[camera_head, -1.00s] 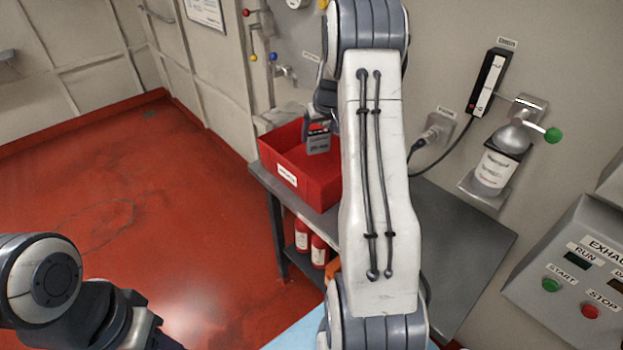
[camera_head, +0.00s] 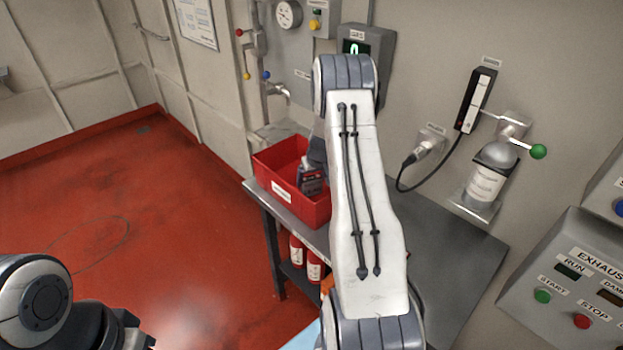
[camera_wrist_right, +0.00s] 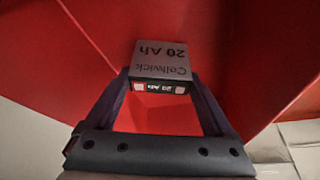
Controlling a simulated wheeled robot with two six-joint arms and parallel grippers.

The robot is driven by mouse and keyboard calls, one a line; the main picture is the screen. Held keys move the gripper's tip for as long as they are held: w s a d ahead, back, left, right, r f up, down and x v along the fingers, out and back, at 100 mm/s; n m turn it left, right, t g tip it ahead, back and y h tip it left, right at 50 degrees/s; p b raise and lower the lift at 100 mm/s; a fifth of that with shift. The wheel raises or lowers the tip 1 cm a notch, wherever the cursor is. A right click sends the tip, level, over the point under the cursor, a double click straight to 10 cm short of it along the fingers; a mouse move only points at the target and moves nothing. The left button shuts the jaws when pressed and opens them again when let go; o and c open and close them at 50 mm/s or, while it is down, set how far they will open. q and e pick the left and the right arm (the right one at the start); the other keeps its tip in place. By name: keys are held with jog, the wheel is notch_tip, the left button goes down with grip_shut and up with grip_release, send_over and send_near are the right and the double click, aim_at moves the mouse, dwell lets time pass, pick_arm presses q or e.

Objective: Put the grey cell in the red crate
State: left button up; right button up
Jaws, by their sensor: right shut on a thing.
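The red crate (camera_head: 297,197) stands on the grey bench, with a white label on its front wall. The grey cell (camera_head: 311,180) is at the crate's open top, towards its right side, partly below the rim. In the right wrist view the cell (camera_wrist_right: 162,62) shows "Coltwick 20 Ah" lettering, with red crate walls (camera_wrist_right: 240,45) around it. My right gripper (camera_wrist_right: 160,82) is shut on the cell's near end; in the head view my right arm partly hides it. Whether the cell touches the crate floor I cannot tell. Of my left arm only a part shows at lower left; its gripper fingers are not visible.
The grey bench (camera_head: 455,260) is bare to the right of my right arm. Red bottles (camera_head: 306,262) stand on the shelf below. A tap (camera_head: 279,92) is on the wall behind the crate. A dispenser with a green-knobbed lever (camera_head: 487,180) and a control panel (camera_head: 575,285) are at right.

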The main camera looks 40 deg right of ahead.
jog(key=shift+f+b, duration=0.15)
jog(key=shift+b, duration=0.15)
jog(key=o, duration=1.4)
